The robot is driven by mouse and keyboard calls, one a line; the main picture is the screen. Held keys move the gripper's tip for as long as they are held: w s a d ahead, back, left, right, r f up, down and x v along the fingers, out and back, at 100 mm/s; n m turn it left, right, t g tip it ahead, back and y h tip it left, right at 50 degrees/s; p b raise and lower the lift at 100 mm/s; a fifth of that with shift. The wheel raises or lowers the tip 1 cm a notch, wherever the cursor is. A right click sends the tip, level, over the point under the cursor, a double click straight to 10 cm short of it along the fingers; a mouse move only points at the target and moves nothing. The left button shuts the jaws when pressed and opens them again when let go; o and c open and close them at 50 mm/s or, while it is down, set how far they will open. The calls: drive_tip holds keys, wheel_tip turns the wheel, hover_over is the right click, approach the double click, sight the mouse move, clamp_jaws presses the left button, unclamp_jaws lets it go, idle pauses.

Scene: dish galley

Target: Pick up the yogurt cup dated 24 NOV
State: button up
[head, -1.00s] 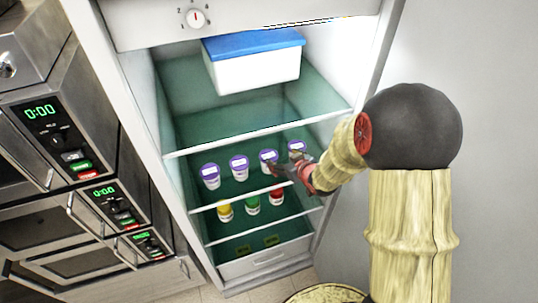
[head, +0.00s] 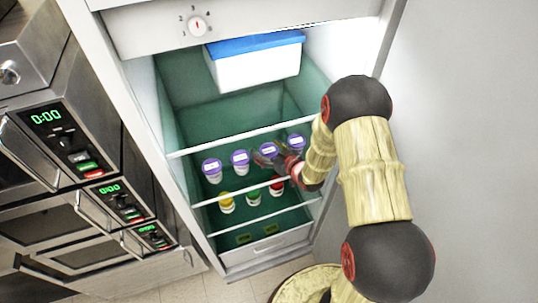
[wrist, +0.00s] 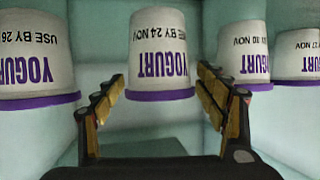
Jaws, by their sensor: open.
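The yogurt cup dated 24 NOV (wrist: 160,45) is white with purple print and a purple lid, in the middle of the wrist view, where the cups show lid-down. My gripper (wrist: 162,88) is open, its fingertips at either side of this cup's lid end. I cannot tell how deep the cup is between them. In the head view, my gripper (head: 273,165) reaches into the fridge at the third purple-lidded cup from the left (head: 268,149), partly covering it. This appears to be the same cup; its date is unreadable there.
A cup marked 26 (wrist: 35,50) stands close left in the wrist view. Two more cups stand right, the nearer (wrist: 243,45) close to the finger. A shelf edge (head: 250,139) runs above the row. Yellow-, green- and red-lidded containers (head: 226,201) sit below.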

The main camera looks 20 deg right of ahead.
drive_tip(key=shift+x, duration=1.15)
drive_tip(key=shift+s, duration=0.1)
drive_tip(key=shift+c, duration=1.4)
drive_tip(key=c, duration=1.1)
drive_tip(key=shift+c, duration=0.4)
